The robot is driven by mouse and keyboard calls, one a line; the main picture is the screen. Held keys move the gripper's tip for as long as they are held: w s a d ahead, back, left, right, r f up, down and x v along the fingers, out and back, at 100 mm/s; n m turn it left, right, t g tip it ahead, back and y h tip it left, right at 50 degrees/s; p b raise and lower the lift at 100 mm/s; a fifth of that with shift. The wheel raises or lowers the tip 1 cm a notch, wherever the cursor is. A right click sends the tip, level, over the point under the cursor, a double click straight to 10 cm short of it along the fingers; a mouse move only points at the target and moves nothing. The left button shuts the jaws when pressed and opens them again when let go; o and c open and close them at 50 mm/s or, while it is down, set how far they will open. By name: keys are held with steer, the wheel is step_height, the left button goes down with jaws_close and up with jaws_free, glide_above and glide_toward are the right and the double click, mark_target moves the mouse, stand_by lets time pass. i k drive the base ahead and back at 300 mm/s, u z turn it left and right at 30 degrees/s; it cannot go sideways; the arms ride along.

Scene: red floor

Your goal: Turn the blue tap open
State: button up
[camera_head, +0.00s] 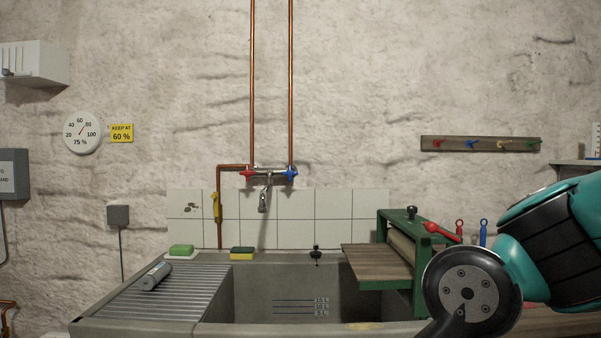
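The blue tap (290,173) is a blue cross-shaped handle on the right end of a wall-mounted mixer above the sink. A red handle (247,174) is on the left end. The metal spout (263,201) hangs between them, and I cannot make out any water coming from it. Two copper pipes run up the wall above the mixer. My teal and black arm is at the lower right, well away from the tap. My gripper is not visible in this view.
A grey sink (275,296) with a ribbed drainboard stands below the tap. A green-framed roller press (388,262) stands at its right, beside my arm. A sponge (242,253) and green soap (181,250) lie on the back ledge. The space before the tap is clear.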

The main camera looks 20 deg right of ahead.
mark_target(290, 173)
steer(key=z, duration=0.3)
steer(key=k, duration=0.15)
steer(key=u, duration=1.25)
steer(key=i, duration=0.9)
steer(key=z, duration=0.4)
